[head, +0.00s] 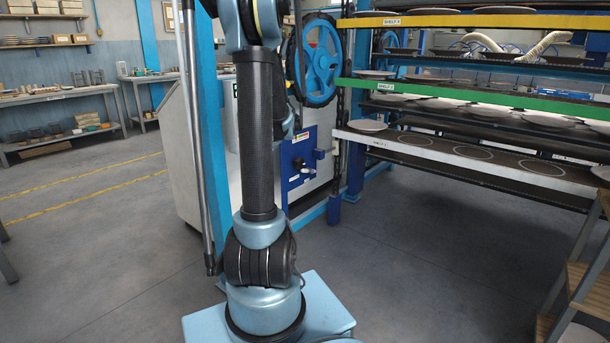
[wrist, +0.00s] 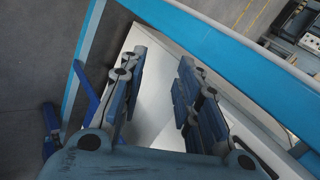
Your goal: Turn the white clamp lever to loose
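I cannot make out the white clamp lever for certain in either view. In the head view, a blue panel (head: 302,160) with a dark knob and a small blue box is on the front of the white machine (head: 190,150), partly behind my arm. My gripper (wrist: 160,72) shows in the wrist view with its two fingers apart and nothing seen between them. A white surface (wrist: 152,110) lies beyond the fingers. My gripper is out of sight in the head view, where my arm runs off the top edge.
A blue handwheel (head: 316,62) is above the panel. A plate rack with a white lowest shelf (head: 450,158) stands at right, holding several plates. A wooden step stand (head: 585,280) is at lower right. In the wrist view, a blue beam (wrist: 225,60) crosses nearby. Open floor (head: 400,270) lies before the rack.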

